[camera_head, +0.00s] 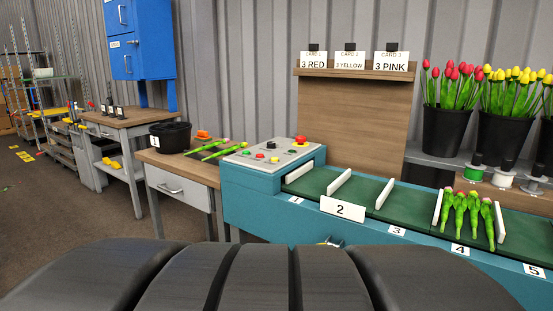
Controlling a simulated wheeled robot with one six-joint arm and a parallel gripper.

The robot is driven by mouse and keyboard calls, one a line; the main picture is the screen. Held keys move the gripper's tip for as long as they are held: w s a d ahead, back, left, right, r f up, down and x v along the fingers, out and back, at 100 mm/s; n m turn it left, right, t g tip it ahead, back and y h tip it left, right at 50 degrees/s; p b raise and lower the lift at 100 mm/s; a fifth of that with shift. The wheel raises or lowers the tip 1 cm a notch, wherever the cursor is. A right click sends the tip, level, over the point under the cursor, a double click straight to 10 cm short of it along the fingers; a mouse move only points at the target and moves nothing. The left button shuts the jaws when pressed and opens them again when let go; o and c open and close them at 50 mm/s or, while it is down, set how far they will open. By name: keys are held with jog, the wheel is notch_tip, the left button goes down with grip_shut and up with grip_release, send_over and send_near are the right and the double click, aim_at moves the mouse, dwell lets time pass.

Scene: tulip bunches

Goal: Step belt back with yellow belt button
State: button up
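The grey control panel (288,158) sits on the left end of the teal conveyor (262,198). It carries a red mushroom button (300,140) and several small coloured buttons; the yellow belt button is too small to tell apart surely. The green belt (402,208) has upright white dividers (339,183). Several tulips (460,207) with reddish heads and green stems lie on it above label 4, between two dividers. My gripper is not recognisable in view.
Loose tulips (213,147) and a black bucket (170,135) rest on the side table (184,168). Black buckets of red (444,131) and yellow tulips (501,137) stand behind the belt. Order cards (349,61) stand on a wooden board. Open floor lies left. My dark body fills the bottom.

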grip_shut()
dwell(1.4)
